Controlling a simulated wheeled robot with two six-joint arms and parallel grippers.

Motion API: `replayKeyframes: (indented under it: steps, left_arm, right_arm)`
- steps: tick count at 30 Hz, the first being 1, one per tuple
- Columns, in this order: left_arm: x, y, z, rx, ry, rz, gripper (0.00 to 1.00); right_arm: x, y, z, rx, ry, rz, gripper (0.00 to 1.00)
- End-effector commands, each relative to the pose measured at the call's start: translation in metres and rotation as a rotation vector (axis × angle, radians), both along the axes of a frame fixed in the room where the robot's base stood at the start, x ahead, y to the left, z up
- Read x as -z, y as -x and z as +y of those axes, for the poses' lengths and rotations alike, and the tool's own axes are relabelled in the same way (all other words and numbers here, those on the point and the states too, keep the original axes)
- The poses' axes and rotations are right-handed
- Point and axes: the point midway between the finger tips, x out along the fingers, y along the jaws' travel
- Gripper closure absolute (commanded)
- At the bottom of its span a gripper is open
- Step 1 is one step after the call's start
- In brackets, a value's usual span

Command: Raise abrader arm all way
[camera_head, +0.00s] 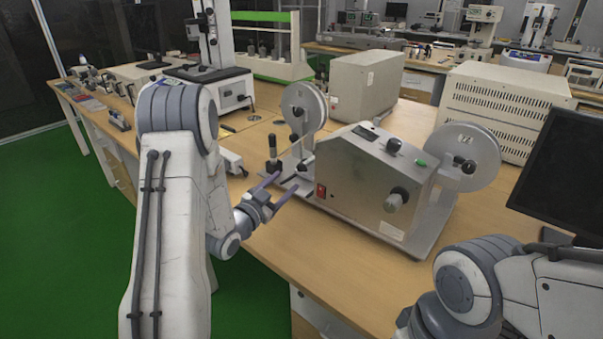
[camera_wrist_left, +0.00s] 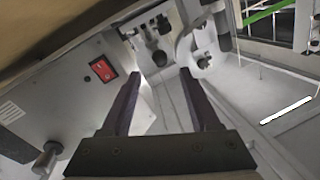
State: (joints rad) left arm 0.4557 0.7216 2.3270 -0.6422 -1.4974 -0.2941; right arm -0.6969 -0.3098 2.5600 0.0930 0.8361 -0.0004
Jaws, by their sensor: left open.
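The abrader (camera_head: 360,175) is a grey metal machine with a box housing, a disc on each side and a red switch, standing on the wooden table. At its left end is a small upright lever with a black knob (camera_head: 273,142), apparently part of the abrader arm; the arm's exact shape is hard to tell. My left gripper (camera_head: 286,181) is open and empty, with its dark fingers just in front of this end. In the left wrist view the fingers (camera_wrist_left: 158,78) point toward dark knobs (camera_wrist_left: 159,57), with the red switch (camera_wrist_left: 103,69) to the left. My right gripper is out of view.
A grey box (camera_head: 365,85) and a vented cream unit (camera_head: 500,105) stand behind the abrader. A black monitor (camera_head: 560,175) is at the right. Instruments fill the table's left part. The table's front strip (camera_head: 310,250) is clear.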

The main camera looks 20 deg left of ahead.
Motion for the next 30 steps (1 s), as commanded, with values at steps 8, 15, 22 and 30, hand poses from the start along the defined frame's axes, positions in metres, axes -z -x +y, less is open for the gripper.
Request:
replayKeyframes:
  steps: [8,15,22,30]
  left_arm:
    - [-0.002,-0.047,-0.011,0.004,0.0,-0.002,0.38]
    - [-0.001,-0.084,-0.017,0.002,0.0,0.0,0.38]
    - [-0.001,-0.096,-0.019,0.001,0.001,0.001,0.38]
    - [-0.001,-0.097,-0.019,0.001,0.001,0.001,0.57]
  right_arm:
    - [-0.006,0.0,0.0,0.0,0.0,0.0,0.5]
    - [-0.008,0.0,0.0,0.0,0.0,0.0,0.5]
    - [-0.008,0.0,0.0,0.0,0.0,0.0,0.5]
    - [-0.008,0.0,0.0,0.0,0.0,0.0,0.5]
